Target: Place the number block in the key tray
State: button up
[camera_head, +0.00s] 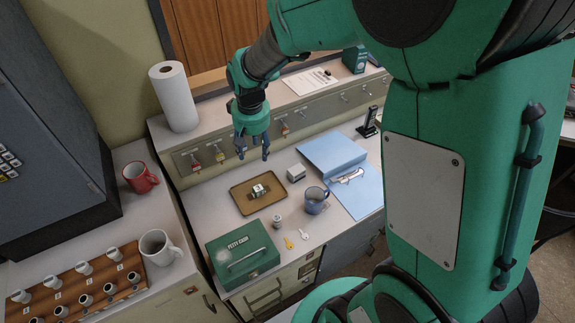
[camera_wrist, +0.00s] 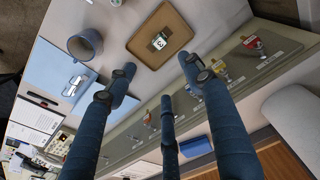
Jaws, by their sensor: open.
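A brown tray (camera_head: 240,206) lies on the counter, and it also shows in the wrist view (camera_wrist: 139,45). A small block (camera_head: 260,191) with a white face and dark sides sits inside the tray, near its middle. In the wrist view the block (camera_wrist: 160,42) shows a dark figure that looks like a 3. My gripper (camera_head: 253,150) is open and empty, its fingers pointing down above the back of the counter, behind the tray. In the wrist view my spread fingers (camera_wrist: 158,80) are apart from the block and tray.
A pale box (camera_head: 296,174) stands right of the tray, with a blue-grey mug (camera_head: 315,204) in front of it. A green cash box (camera_head: 243,256), a small jar (camera_head: 277,221) and keys (camera_head: 289,243) are nearer. A blue folder (camera_head: 333,152) lies right; a paper roll (camera_head: 174,98) stands back left.

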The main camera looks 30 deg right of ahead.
jog(key=s+a+r+t, duration=0.2)
jog(key=s+r, duration=0.9)
jog(key=r, duration=0.3)
jog(key=s+r+t, duration=0.1)
jog(key=s+r, duration=0.1)
jog(key=s, duration=0.5)
jog(key=s+r+t, duration=0.1)
jog(key=s+r, duration=0.2)
jog(key=s, duration=0.4)
jog(key=shift+s+a+r, duration=0.35)
